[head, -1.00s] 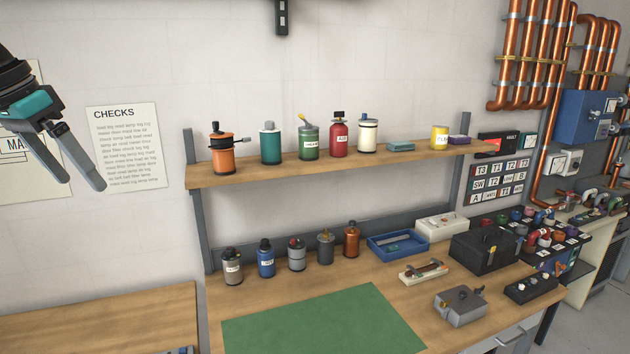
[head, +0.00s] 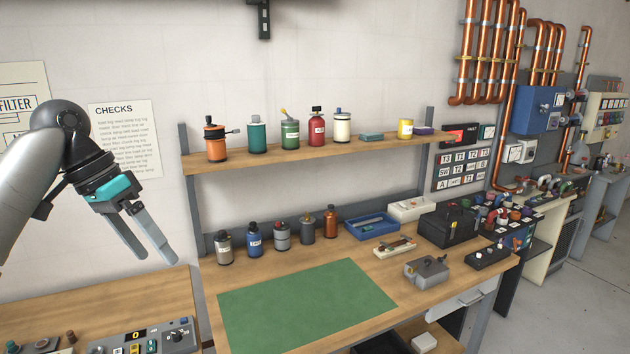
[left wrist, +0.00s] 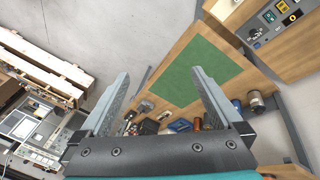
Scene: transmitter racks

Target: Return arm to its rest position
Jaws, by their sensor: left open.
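My left gripper (head: 152,254) hangs at the left of the head view, in front of the wall and to the left of the bench. Its two fingers are apart with nothing between them, and they point down and to the right. In the left wrist view the open fingers (left wrist: 155,98) frame floor and part of the bench, clear of any object. My left arm (head: 35,180) comes in from the left edge, bent at the wrist. My right gripper does not show.
The bench (head: 390,278) with a green mat (head: 305,300) stands right of the gripper. A shelf (head: 320,150) holds several canisters. A lower bench (head: 150,295) with a control panel (head: 150,340) lies below the gripper. Copper pipes (head: 480,55) run at right.

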